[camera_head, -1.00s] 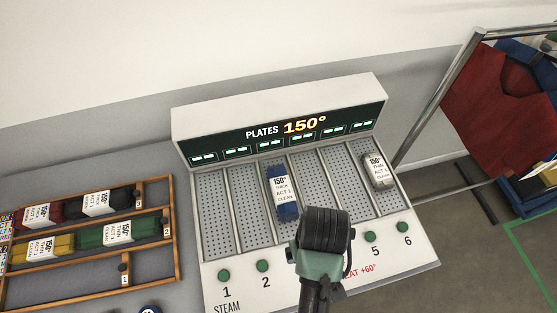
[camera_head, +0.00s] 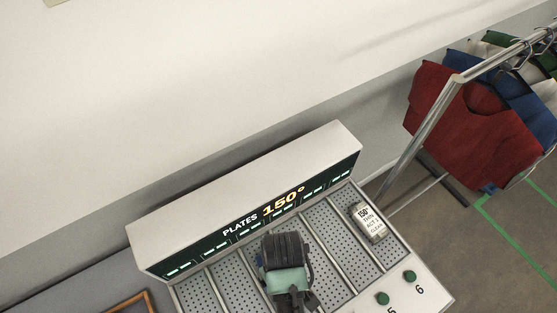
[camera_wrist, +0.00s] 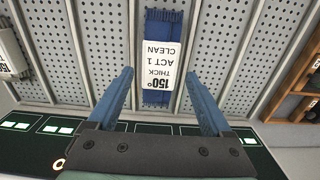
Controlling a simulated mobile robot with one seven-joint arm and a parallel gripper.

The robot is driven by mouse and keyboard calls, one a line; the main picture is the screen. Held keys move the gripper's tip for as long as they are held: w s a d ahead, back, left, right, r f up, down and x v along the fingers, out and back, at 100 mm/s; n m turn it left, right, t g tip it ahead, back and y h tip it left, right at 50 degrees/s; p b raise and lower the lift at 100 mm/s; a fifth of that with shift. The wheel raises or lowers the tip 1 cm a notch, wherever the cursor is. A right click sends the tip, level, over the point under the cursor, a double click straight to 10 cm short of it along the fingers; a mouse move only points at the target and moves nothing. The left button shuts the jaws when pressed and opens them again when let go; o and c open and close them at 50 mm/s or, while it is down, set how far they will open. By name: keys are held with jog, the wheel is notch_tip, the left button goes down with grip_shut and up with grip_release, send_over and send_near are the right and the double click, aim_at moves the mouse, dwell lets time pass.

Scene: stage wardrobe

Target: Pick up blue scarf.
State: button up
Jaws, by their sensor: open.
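The blue scarf (camera_wrist: 157,98) is a folded bundle with a white label reading 150°, THICK, ACT 1, CLEAN. In the wrist view it lies on a perforated plate, top centre. My gripper (camera_wrist: 161,82) is open, with one blue finger on each side of the scarf's lower end and a gap on both sides. I cannot tell how far above the plate the fingertips are. In the head view my gripper (camera_head: 287,250) is over the middle plates and hides the scarf.
The plate machine (camera_head: 245,205) has a raised back panel reading PLATES 150°. A pale labelled bundle (camera_head: 368,221) lies on a right-hand plate. A metal rail (camera_head: 425,125) with hanging red, blue and green garments stands at right. A wooden rack (camera_wrist: 292,104) shows at the wrist view's right edge.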

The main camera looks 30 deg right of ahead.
jog(key=shift+w+f+p, duration=0.2)
jog(key=shift+f+p, duration=0.1)
jog(key=shift+f, duration=1.65)
jog(key=shift+w+f+p, duration=0.15)
jog(key=shift+f+p, duration=0.15)
jog(key=shift+f, duration=1.6)
jog(key=c, duration=1.2)
